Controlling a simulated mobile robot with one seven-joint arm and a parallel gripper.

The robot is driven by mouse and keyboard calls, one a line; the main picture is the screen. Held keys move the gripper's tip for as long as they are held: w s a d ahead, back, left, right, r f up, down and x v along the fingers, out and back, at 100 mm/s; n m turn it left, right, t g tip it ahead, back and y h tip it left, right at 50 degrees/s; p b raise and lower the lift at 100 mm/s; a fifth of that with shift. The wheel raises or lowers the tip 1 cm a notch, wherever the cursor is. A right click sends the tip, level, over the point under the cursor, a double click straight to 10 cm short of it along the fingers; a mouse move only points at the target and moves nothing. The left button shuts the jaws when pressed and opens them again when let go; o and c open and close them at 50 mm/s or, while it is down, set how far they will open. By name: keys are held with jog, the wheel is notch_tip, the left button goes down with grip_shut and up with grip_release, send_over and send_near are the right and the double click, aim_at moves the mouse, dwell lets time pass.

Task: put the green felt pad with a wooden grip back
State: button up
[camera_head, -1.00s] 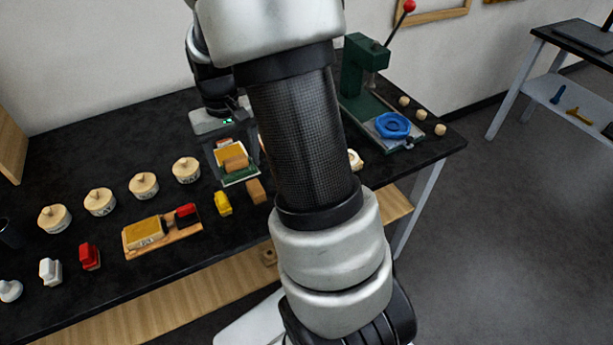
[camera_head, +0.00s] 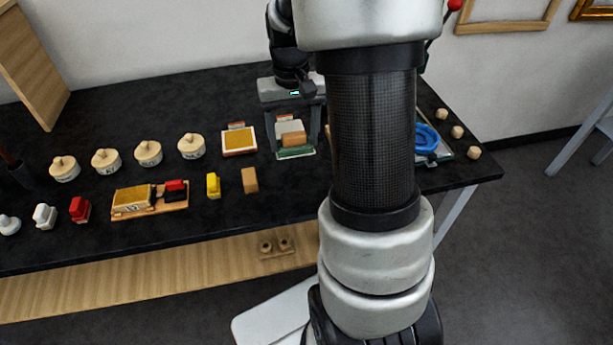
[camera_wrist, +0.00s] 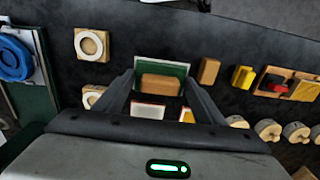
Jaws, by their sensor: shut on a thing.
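The green felt pad (camera_head: 296,154) with its wooden grip (camera_head: 293,139) is between the fingers of my gripper (camera_head: 295,145), which is shut on the grip. In the wrist view the wooden grip (camera_wrist: 160,84) lies between the two fingertips, with the green pad (camera_wrist: 162,67) showing beyond it. A pale edge shows around the pad. I cannot tell whether the pad touches the table or hangs just above it.
A red-edged yellow pad (camera_head: 239,140) lies left of my gripper. A wooden block (camera_head: 250,180) and a yellow block (camera_head: 213,185) stand in front. Several round wooden-lidded pots (camera_head: 148,153) line the left. A blue ring (camera_head: 427,137) is to the right.

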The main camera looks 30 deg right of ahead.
aim_at(297, 177)
jog(key=shift+d+f, duration=0.1)
jog(key=shift+d, duration=0.1)
notch_tip(297, 177, down, 10)
jog(key=shift+r+b, duration=0.1)
jog(key=shift+b, duration=0.6)
jog(key=o, duration=0.9)
